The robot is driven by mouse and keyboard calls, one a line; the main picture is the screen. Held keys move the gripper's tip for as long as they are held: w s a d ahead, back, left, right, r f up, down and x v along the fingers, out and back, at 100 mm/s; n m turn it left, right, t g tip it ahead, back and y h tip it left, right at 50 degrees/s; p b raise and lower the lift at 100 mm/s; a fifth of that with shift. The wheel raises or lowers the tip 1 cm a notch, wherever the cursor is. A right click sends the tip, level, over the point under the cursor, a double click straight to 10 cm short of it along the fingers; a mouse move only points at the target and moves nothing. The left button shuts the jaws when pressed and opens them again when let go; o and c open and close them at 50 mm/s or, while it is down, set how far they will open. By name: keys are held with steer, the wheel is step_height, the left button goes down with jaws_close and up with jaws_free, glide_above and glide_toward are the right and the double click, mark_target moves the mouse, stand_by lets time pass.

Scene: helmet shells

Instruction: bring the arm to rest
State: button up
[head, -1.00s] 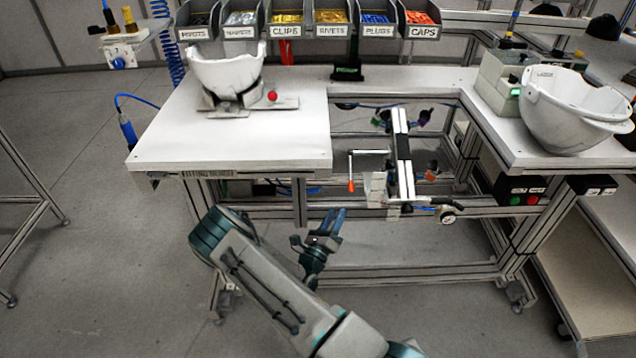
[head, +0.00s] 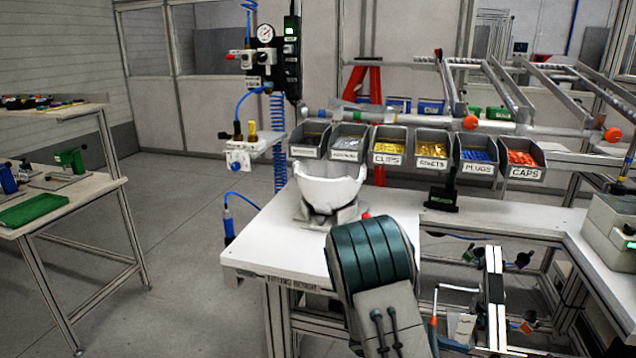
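My arm rises from the bottom of the head view, with a grey link and a dark teal ribbed joint in front of the fitting bench (head: 262,250). My gripper is not in view, so its fingers cannot be seen. A white helmet shell (head: 328,192) sits open side up on a grey fixture (head: 322,215) on the bench. A red ball knob (head: 366,216) shows beside the fixture, just above my arm joint.
Labelled parts bins (head: 388,150) line the back of the bench. A grey-green box (head: 610,230) is at the right edge. Floor between side table and bench is clear.

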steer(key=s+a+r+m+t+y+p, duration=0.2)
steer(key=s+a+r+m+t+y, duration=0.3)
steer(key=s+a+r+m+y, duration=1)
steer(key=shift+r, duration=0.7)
